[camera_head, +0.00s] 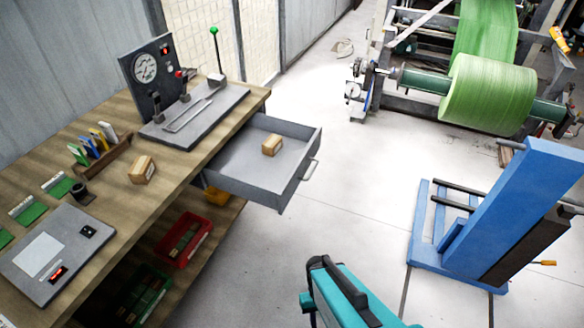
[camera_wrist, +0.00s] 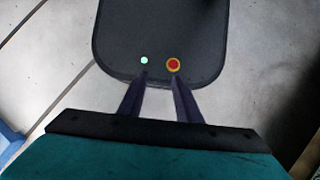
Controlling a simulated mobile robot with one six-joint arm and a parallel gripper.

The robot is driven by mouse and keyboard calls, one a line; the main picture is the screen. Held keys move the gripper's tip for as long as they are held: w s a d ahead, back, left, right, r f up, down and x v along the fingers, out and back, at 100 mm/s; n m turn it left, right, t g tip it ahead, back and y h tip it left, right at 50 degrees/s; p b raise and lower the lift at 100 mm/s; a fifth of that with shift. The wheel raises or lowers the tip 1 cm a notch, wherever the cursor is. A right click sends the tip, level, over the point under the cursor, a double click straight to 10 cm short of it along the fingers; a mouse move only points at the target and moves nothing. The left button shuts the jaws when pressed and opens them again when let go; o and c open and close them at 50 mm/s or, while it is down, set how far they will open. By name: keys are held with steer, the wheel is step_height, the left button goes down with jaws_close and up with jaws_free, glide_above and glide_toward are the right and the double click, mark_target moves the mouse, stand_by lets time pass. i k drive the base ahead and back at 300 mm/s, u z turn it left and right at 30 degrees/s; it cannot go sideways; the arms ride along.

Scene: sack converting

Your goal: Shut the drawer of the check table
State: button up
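The check table (camera_head: 190,165) has a wooden top and stands at the left in the head view. Its grey drawer (camera_head: 250,188) is pulled out from the right side, with a bar handle (camera_head: 310,170) on its front. A small cardboard box (camera_head: 272,145) lies in the drawer. My gripper (camera_wrist: 160,76) shows in the wrist view with its two dark fingers apart and nothing between them. It points down over my own dark base and is not touching the drawer. The fingers cannot be made out in the head view, where my teal arm is at the bottom.
On the tabletop are a gauge panel (camera_head: 146,72), another small box (camera_head: 142,169) and a grey device (camera_head: 52,255). Red (camera_head: 183,239) and green bins sit below. A blue stand (camera_head: 520,200) is at right, a green roll (camera_head: 488,93) behind. Floor before the drawer is clear.

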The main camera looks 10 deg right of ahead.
mark_target(240, 169)
steer(key=u, duration=0.4)
steer(key=k, duration=1.3)
steer(key=u, duration=0.4)
steer(key=i, duration=0.9)
steer(key=z, duration=0.05)
